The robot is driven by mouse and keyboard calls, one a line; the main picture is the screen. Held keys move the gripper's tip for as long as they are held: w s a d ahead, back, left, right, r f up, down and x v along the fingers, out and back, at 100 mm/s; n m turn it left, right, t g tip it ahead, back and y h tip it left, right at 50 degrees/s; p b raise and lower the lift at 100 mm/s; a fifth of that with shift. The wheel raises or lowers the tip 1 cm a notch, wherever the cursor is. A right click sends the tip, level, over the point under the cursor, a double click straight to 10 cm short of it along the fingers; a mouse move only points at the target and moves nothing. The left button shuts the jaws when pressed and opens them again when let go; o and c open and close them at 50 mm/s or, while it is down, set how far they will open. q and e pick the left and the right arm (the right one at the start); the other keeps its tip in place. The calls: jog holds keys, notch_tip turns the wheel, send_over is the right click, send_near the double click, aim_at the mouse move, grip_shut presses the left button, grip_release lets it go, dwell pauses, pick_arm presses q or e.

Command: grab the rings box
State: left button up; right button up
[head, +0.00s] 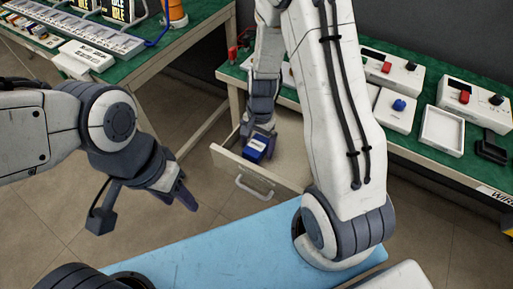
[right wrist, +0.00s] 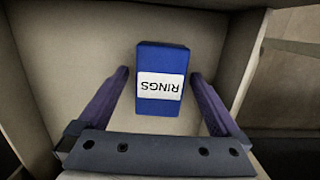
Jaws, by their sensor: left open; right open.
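The rings box (right wrist: 162,80) is a blue box with a white label reading RINGS. It lies in an open drawer (head: 285,187) under the green-topped bench. In the head view the box (head: 256,148) shows just below my right gripper (head: 262,134). In the right wrist view my right gripper (right wrist: 160,88) is open, with one finger on each side of the box's near part and a gap on both sides. My left gripper (head: 180,193) is open and empty, left of the drawer and away from it.
The drawer walls (right wrist: 240,60) stand close around my right gripper. The green bench (head: 425,150) above holds several white boxes with buttons and a white tray (head: 442,131). A second bench at the upper left holds a long white rack (head: 85,28).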

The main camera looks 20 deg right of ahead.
jog(key=shift+f, duration=0.2)
jog(key=c, duration=1.4)
jog(key=shift+c, duration=0.2)
jog(key=shift+r, duration=0.15)
